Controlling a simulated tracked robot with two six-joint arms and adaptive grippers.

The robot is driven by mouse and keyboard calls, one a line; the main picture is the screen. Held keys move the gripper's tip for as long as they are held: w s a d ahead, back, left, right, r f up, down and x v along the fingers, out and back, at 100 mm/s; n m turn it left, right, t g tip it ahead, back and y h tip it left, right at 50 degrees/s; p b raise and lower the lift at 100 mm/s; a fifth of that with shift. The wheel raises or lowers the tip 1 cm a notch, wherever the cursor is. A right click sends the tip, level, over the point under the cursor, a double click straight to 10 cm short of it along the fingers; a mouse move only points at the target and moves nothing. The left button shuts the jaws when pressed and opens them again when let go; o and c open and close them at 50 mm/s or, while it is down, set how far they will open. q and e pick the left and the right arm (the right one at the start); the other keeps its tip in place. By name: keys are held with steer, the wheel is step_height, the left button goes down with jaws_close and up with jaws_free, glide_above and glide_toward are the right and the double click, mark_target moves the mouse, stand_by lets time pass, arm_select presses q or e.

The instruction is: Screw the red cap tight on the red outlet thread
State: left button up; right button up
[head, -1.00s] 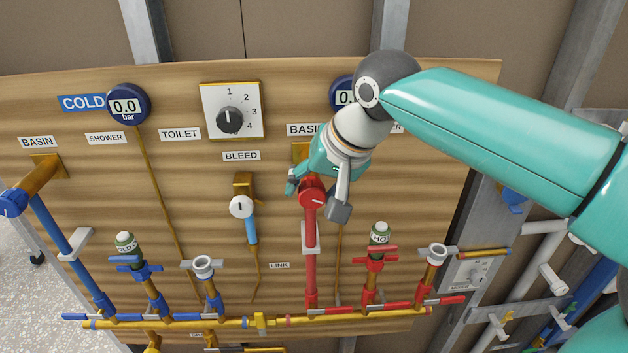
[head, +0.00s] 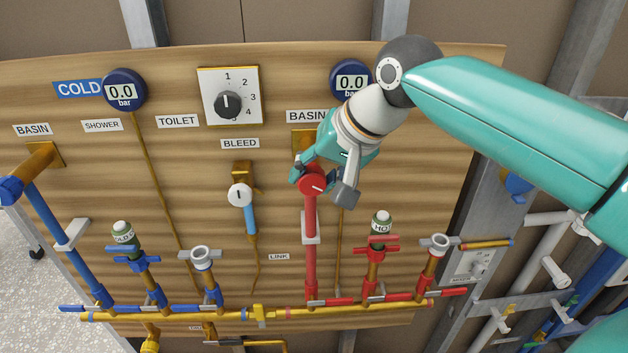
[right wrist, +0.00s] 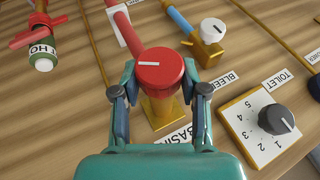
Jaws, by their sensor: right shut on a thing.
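The red cap (head: 312,184), round with a white line on its face, sits at the top end of the red pipe (head: 311,262), under the BASIN label. In the right wrist view the red cap (right wrist: 160,68) is between the two fingers, over a brass fitting (right wrist: 159,112). My right gripper (head: 322,184) is shut on the cap, one finger on each side; it also shows in the right wrist view (right wrist: 160,92). The cap hides the outlet thread, so I cannot tell how far it is seated. My left gripper is not in view.
The BLEED valve (head: 240,195) stands left of the cap. A numbered dial (head: 228,103) and a 0.0 gauge (head: 350,80) are above. The green HOT-labelled bottle (head: 381,222) and red handles are to the lower right. The blue cold pipe (head: 66,238) is far left.

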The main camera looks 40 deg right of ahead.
steer(key=shift+d+f+t+y+b, duration=0.15)
steer(key=shift+t+y+b, duration=0.45)
steer(key=shift+b, duration=0.85)
steer(key=shift+b, duration=0.3)
steer(key=shift+f+m+y+b, duration=0.1)
steer(key=shift+m+y+b, duration=0.2)
steer(key=shift+y+b, duration=0.25)
steer(key=shift+m+t+y+b, duration=0.3)
steer(key=shift+t+y+b, duration=0.6)
steer(key=shift+b, duration=1.65)
steer(key=shift+b, duration=0.4)
